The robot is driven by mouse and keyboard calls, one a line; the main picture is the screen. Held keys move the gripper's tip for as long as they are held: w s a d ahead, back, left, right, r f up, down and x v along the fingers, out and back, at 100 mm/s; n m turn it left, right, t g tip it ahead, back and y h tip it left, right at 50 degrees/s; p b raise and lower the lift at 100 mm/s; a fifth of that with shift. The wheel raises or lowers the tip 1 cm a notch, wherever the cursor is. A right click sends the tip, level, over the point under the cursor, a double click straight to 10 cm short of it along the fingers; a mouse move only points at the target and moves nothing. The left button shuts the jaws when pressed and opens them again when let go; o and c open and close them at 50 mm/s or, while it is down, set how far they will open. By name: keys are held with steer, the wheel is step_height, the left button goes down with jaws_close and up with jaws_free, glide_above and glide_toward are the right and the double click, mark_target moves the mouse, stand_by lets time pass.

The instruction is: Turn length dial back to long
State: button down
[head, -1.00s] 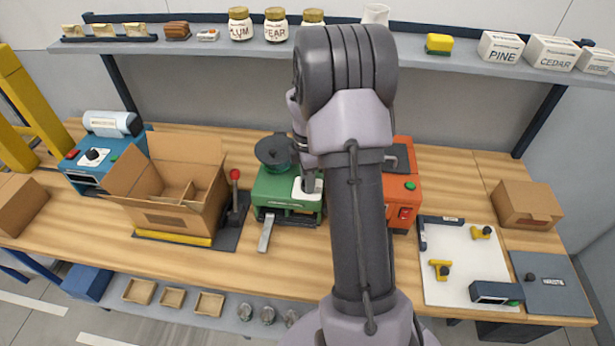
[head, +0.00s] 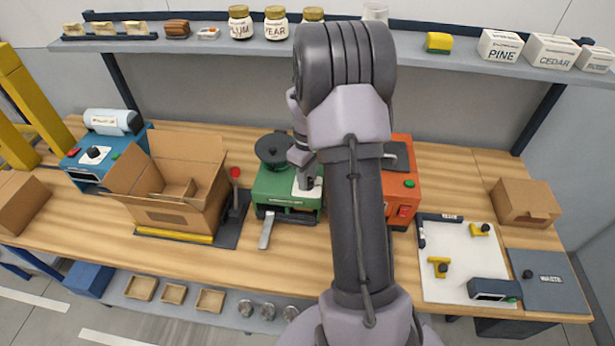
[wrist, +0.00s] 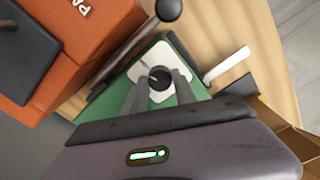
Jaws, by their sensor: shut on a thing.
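The length dial is a round black knob (wrist: 160,78) with a pale pointer mark, on a white plate (wrist: 150,62) on top of the green machine (head: 275,190). My gripper (wrist: 160,86) has one finger on each side of the knob and is shut on it. In the head view my gripper (head: 312,181) is over the white plate at the machine's right side, and it hides the knob there. The dial's markings are too small to read.
An orange machine (head: 405,190) stands close on the right, partly behind my arm. A metal strip (head: 266,230) sticks out in front of the green machine. An open carton (head: 175,215) and a red-knobbed lever (head: 236,190) stand on the left.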

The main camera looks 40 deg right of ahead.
steer(key=shift+m, duration=0.6)
steer(key=c, duration=1)
jaws_free()
step_height(320, 180, up, 18)
steer(key=p, duration=0.4)
steer(key=shift+f, duration=0.25)
